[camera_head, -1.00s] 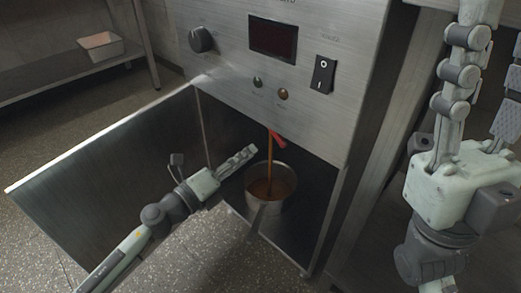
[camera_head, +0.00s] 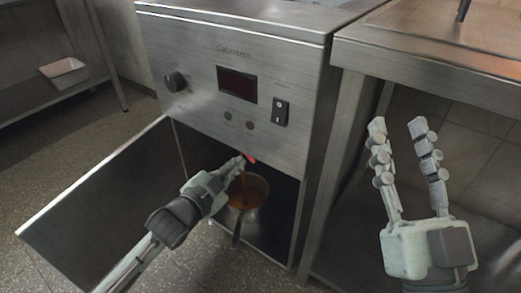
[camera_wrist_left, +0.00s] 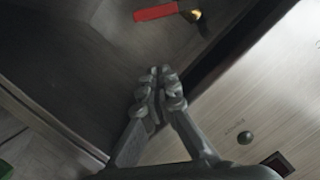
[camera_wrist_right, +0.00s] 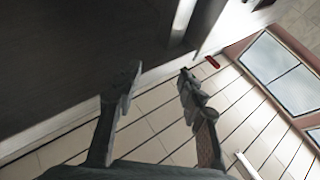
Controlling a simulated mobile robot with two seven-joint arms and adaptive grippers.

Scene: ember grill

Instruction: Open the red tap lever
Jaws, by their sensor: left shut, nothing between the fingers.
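The red tap lever (camera_head: 251,159) shows inside the open lower compartment, just right of my left gripper's fingertips. In the left wrist view the red lever (camera_wrist_left: 155,13) lies beyond the fingertips with a brass-coloured part at its right end. A brown stream falls beneath the tap into a metal pot (camera_head: 254,219) that holds brown liquid. My left gripper (camera_head: 242,161) is shut and empty close to the lever; the left wrist view shows its fingertips (camera_wrist_left: 161,70) together and apart from the lever. My right gripper (camera_head: 398,122) is open and empty, fingers up, away to the right.
The compartment's door (camera_head: 95,200) stands open at left. A control panel with a knob (camera_head: 174,81), dark display (camera_head: 237,84) and rocker switch (camera_head: 281,111) is above. A steel counter (camera_head: 440,50) is at right. A white tray (camera_head: 64,72) sits on a shelf far left.

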